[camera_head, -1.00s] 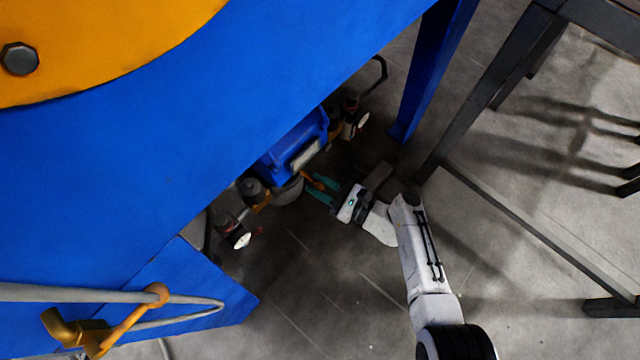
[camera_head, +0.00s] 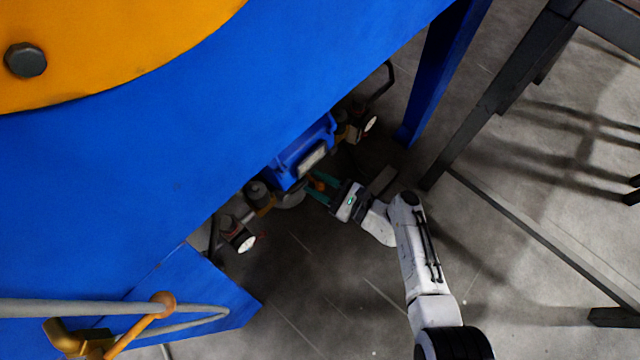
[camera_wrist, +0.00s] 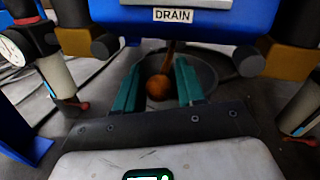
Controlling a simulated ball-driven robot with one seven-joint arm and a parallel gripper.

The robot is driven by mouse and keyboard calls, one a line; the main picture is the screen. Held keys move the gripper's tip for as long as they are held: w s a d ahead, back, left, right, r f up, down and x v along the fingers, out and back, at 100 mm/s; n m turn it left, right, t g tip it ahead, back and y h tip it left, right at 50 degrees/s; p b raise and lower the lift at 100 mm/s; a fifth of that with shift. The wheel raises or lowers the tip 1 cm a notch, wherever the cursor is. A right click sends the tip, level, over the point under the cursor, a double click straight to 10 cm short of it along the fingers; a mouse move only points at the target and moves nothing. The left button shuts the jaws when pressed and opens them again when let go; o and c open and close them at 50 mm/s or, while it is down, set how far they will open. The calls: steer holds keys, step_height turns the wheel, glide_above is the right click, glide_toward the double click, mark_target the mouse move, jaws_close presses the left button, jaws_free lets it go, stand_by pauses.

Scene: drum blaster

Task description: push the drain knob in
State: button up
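The drain knob (camera_wrist: 159,88) is a rusty orange ball on a stem, below a blue housing (camera_wrist: 185,20) with a white DRAIN label (camera_wrist: 173,15). In the head view the knob (camera_head: 320,184) is small and partly hidden by my fingers. My gripper (camera_wrist: 158,62) has two teal fingers, one on each side of the knob, with narrow gaps showing. It is open, and no grip on the knob shows. In the head view my gripper (camera_head: 316,188) reaches in from the lower right, under the edge of the blue machine.
A blue leg (camera_head: 440,75) stands at upper right. A dark metal frame (camera_head: 500,95) stands right of my arm. The floor below is open.

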steer(key=shift+o, duration=1)
steer(key=p+v, duration=0.3)
steer(key=v, duration=0.8)
